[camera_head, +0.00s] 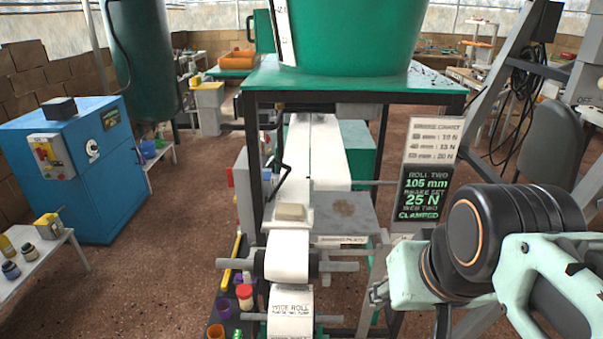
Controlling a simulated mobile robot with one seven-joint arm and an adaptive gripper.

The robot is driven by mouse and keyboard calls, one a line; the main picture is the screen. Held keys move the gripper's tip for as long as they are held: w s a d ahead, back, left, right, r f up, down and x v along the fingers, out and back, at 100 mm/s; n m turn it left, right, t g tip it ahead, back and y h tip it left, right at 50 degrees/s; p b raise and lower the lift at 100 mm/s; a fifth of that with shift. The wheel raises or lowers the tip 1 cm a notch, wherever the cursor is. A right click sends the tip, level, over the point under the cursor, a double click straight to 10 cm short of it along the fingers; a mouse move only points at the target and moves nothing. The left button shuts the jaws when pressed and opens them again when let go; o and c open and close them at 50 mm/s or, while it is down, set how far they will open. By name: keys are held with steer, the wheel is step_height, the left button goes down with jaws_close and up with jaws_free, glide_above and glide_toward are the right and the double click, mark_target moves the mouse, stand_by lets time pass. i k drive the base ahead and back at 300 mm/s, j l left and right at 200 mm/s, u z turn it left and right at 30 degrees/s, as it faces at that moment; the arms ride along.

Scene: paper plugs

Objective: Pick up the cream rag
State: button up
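A small cream, folded-looking block (290,211), which fits the cream rag, lies on the white paper strip near the front of the machine's grey plate. It looks flat-topped and nothing touches it from above. My arm comes in from the right with dark joints and pale green links. What seems to be my gripper (377,293) is at the arm's left end, to the right of and lower in the picture than the rag, apart from it. Its fingers are small and partly hidden, so their opening is unclear.
A paper roll (287,256) on a bar sits in front of the rag, with another labelled "wide roll" (291,312) below. Black frame posts and a green tabletop (345,82) stand behind. A sign (424,195) stands right. Small cups and jars (244,294) sit lower left.

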mark_target(285, 212)
steer(key=i+l, duration=0.95)
steer(key=i+l+z, duration=0.15)
steer(key=i+l, duration=0.2)
steer(key=j+u, duration=0.1)
steer(key=u, duration=0.2)
